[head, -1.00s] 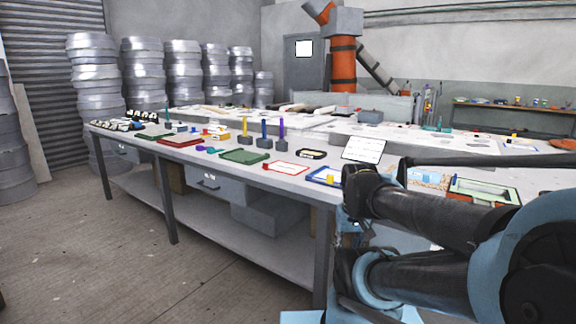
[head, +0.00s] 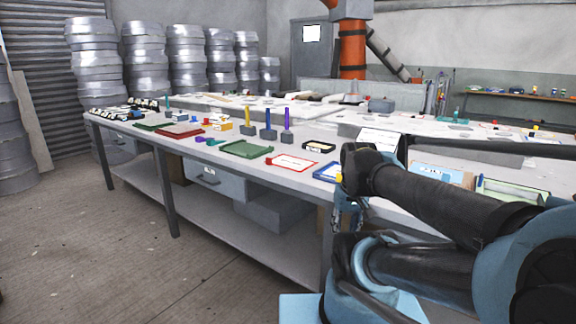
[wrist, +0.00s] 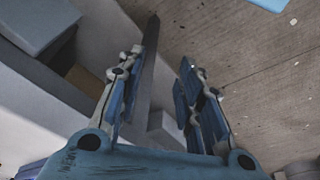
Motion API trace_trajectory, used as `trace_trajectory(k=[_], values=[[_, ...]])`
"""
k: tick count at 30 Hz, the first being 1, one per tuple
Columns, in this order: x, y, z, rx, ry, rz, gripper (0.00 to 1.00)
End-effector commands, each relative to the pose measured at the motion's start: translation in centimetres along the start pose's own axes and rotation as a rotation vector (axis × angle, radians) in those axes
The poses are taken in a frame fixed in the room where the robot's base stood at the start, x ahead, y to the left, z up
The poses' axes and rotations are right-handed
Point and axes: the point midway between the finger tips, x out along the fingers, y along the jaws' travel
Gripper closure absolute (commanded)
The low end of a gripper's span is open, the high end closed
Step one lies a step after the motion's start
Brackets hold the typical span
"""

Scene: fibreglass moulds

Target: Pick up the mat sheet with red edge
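The mat sheet with red edge (head: 291,162) is a white sheet with a thin red border. It lies flat on the front part of the long table, between a green tray and a blue-edged piece in the head view. My gripper (wrist: 160,68) is open and empty in the wrist view, with its two blue fingers apart. It points down past the table's side toward the floor, with a dark table leg showing beyond the fingers. The sheet is not in the wrist view. In the head view my arm hangs at the right, beside the table's near end, clear of the sheet.
The table (head: 230,173) also carries a green tray (head: 246,149), a black-rimmed piece (head: 318,146), a blue-edged piece (head: 328,173) and upright-handled tools (head: 268,133). Drawers and a lower shelf (head: 215,211) are below. Open floor (head: 90,250) lies in front.

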Motion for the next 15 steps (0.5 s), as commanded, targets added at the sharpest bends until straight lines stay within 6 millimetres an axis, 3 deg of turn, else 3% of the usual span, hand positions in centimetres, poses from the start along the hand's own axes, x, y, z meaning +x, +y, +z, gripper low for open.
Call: trace_trajectory(k=[15], values=[[-10.6,-5.3,-17.1,-0.346,0.061,-0.112,0.67]])
